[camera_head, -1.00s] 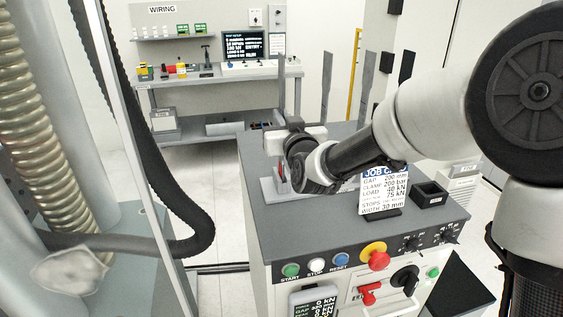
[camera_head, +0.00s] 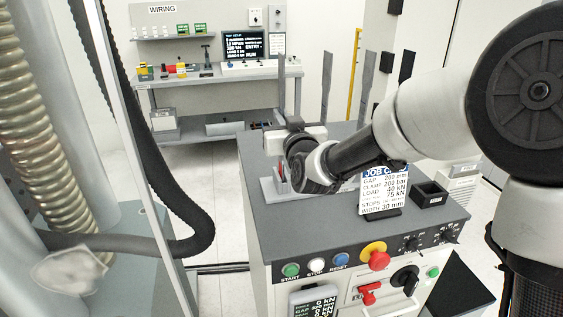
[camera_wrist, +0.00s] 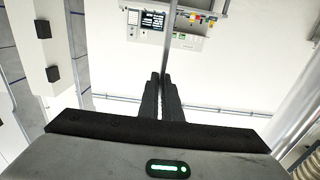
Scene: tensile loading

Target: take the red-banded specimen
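The red-banded specimen (camera_head: 282,82) is a thin grey upright strip in the head view. It rises above my gripper, and a small red patch shows low down at the light grey rack (camera_head: 270,192). The middle of the strip is hidden behind my gripper (camera_head: 284,150). In the wrist view the dark fingers (camera_wrist: 165,82) are close together, with the grey strip (camera_wrist: 171,35) running up from between their tips. They look shut on it. The red band does not show in the wrist view.
The rack stands on a grey console top (camera_head: 320,225). A job card (camera_head: 383,190) and a small black tray (camera_head: 429,195) are right of my gripper. Buttons and a red emergency stop (camera_head: 379,261) line the front edge. A wiring bench (camera_head: 215,77) stands far behind.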

